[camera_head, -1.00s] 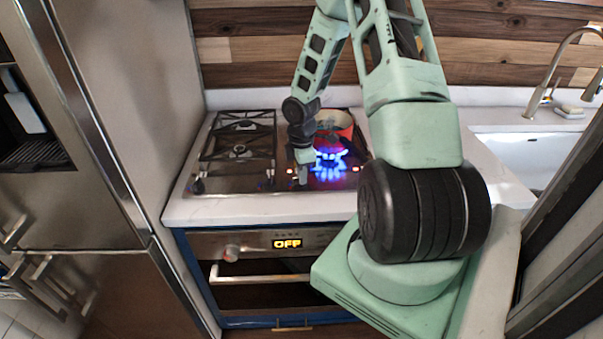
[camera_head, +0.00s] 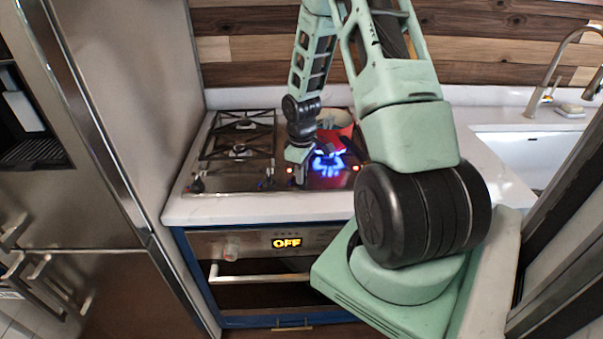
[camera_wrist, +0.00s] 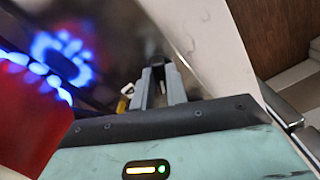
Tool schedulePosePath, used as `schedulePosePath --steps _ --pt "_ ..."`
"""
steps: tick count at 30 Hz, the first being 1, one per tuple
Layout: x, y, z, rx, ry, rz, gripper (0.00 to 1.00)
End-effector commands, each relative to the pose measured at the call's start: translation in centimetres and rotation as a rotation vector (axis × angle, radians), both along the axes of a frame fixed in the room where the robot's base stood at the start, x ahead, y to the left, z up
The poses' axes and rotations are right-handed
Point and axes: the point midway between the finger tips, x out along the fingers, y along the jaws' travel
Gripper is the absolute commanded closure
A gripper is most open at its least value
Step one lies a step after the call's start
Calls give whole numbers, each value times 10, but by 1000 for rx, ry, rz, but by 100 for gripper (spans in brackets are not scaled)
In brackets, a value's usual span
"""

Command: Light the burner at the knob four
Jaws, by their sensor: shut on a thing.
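My gripper (camera_head: 300,178) points down at the front edge of the cooktop, left of the lit front right burner. In the wrist view my gripper (camera_wrist: 160,75) has its fingers close together, shut on a burner knob that the fingers mostly hide. I cannot tell which number this knob has. The front right burner (camera_head: 328,164) burns with a blue flame, and blue flames (camera_wrist: 62,58) also show in the wrist view. Other knobs stand at the front left (camera_head: 197,185) and left of my gripper (camera_head: 268,179). Small orange-red lights glow beside my gripper and right of the flame.
The left burners (camera_head: 238,150) are empty, with no flame seen. The oven display (camera_head: 287,243) reads OFF. A tall fridge (camera_head: 120,130) stands left, and a sink (camera_head: 515,160) lies right.

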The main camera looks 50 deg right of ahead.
Motion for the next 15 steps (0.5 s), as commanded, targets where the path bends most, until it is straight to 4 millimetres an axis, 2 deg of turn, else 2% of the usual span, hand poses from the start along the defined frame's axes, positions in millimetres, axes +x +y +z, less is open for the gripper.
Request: schedulePosePath --steps 15 --pt "1 -1 1 -2 -4 -49 100"
